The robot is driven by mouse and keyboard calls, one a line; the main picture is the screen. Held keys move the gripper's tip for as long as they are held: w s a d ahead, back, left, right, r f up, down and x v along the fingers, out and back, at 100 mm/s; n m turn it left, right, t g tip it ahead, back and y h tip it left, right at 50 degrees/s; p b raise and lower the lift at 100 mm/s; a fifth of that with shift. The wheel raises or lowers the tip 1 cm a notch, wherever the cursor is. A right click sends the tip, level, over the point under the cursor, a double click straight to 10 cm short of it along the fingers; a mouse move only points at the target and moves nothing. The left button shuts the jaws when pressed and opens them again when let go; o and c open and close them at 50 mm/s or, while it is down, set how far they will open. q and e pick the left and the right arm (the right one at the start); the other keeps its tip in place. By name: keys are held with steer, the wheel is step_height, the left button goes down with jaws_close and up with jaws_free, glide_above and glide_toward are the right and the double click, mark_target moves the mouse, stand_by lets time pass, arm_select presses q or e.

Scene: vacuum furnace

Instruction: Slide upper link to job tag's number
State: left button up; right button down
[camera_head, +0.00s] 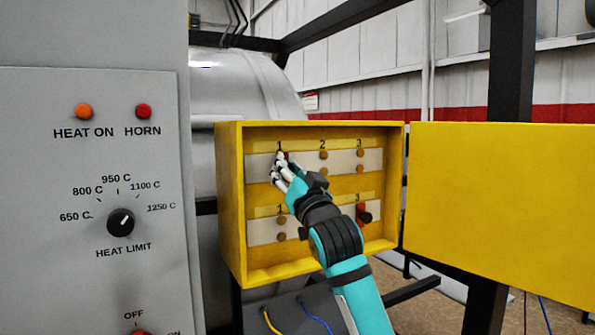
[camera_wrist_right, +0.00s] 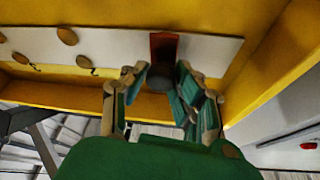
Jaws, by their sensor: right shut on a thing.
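The upper link is a red piece with a dark round knob (camera_wrist_right: 160,82) in the right wrist view. It sits on the white upper strip (camera_head: 339,161) inside the open yellow box, at the column marked 1. My right gripper (camera_head: 279,165) is shut on its knob, and the fingers hide most of the link in the head view. In the right wrist view the fingers (camera_wrist_right: 160,88) stand on both sides of the knob. A lower link (camera_head: 364,214), red with a black knob, is at 3 on the lower strip. I cannot make out a job tag. My left gripper is not in view.
Brass studs (camera_head: 323,155) at 2 and 3 are bare on the upper strip. The box's yellow door (camera_head: 500,205) stands open at the right. A grey control panel (camera_head: 95,220) with a dial is at the left. My right arm covers part of the lower strip.

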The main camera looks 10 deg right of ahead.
steer(key=c, duration=1.2)
jaws_free()
steer(key=shift+a, duration=0.2)
steer(key=shift+o, duration=0.9)
steer(key=shift+s+a, duration=0.1)
steer(key=shift+a, duration=0.05)
steer(key=v, duration=1.2)
